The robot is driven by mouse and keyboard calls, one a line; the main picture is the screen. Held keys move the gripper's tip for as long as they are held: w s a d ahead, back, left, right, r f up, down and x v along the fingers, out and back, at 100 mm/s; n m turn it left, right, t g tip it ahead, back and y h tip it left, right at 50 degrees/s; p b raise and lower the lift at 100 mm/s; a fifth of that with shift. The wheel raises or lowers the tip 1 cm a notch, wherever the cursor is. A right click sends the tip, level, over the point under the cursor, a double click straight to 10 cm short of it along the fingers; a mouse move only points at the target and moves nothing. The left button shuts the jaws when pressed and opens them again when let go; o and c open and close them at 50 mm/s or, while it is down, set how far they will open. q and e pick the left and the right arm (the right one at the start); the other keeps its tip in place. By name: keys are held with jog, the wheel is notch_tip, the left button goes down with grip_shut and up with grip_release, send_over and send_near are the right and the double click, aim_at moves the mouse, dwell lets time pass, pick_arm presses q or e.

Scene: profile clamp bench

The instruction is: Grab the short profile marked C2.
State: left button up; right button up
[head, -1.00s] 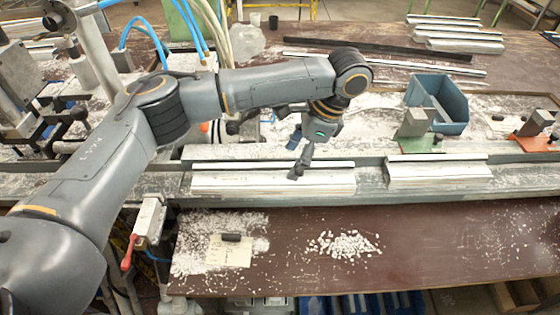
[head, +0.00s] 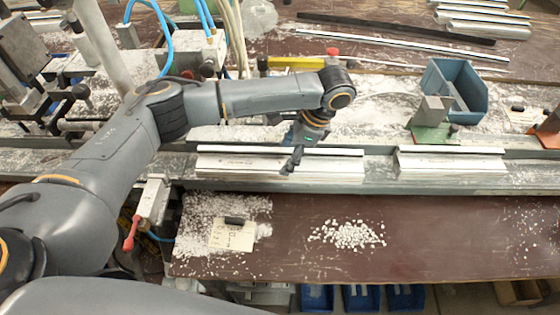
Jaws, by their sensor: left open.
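Two pale aluminium profiles lie end to end along the bench rail, with a gap between them: a longer left one (head: 230,165) and a shorter right one (head: 455,163). No C2 mark is legible on either. My left gripper (head: 291,163) points down at the middle of the longer left profile, overlapping its upper edge and front face in the head view. Its jaws are open and hold nothing. I cannot tell whether the fingers touch the profile. My right gripper is not in view.
A blue bin (head: 453,88) and a clamp block on a green base (head: 436,122) stand behind the right profile. More profiles (head: 484,20) lie at the back right. A paper note (head: 232,236) and white chips (head: 348,234) lie on the brown front bench, mostly clear to the right.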

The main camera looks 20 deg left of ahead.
aim_at(281, 162)
pick_arm(q)
jog(key=shift+p+x, duration=0.35)
jog(key=shift+x, duration=1.45)
jog(key=c, duration=1)
jog(key=shift+w, duration=0.15)
jog(key=shift+c, duration=1.4)
jog(key=shift+r, duration=0.2)
